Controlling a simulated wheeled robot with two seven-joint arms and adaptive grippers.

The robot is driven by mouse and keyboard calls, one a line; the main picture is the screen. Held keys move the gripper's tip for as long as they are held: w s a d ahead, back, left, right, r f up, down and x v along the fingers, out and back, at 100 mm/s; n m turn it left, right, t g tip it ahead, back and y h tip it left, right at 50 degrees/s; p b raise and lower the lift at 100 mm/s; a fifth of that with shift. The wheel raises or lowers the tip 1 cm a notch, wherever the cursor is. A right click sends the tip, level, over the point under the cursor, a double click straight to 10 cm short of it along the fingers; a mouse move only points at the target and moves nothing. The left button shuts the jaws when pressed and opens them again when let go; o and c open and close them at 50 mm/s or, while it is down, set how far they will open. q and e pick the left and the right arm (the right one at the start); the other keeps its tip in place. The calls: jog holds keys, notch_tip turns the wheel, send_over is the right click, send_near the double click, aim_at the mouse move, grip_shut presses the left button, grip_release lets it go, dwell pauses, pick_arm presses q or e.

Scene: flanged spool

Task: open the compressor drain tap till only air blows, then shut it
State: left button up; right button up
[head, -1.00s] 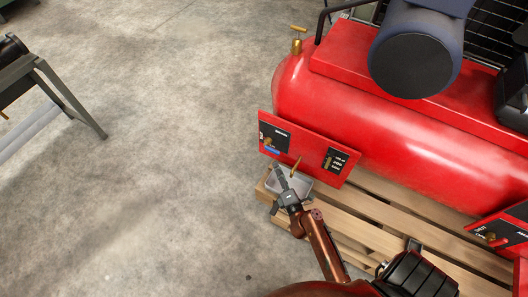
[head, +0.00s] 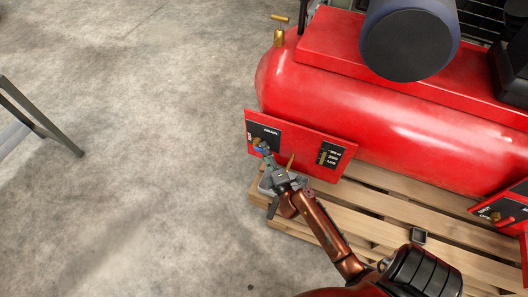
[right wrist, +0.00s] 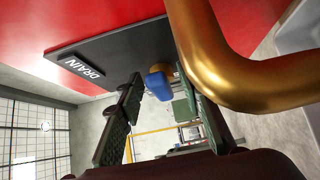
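The drain tap has a blue handle (right wrist: 158,85) and brass behind it, below the black DRAIN plate (right wrist: 92,66). In the head view the plate (head: 266,131) is at the left end of the red front panel (head: 305,134), and the handle is mostly hidden by my right gripper (head: 264,151). In the right wrist view my right gripper (right wrist: 157,93) is open, its fingers apart on either side of the blue handle. I cannot tell whether either finger touches it. I see no air or water coming out. My left gripper is not in view.
A thick brass pipe (right wrist: 225,75) bends close beside the right finger. A grey tray (head: 265,184), partly hidden, sits under the panel by the wooden pallet (head: 375,218). The red compressor tank (head: 375,103) stands behind.

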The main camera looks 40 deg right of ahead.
grip_shut()
dwell(0.3)
dwell(0.4)
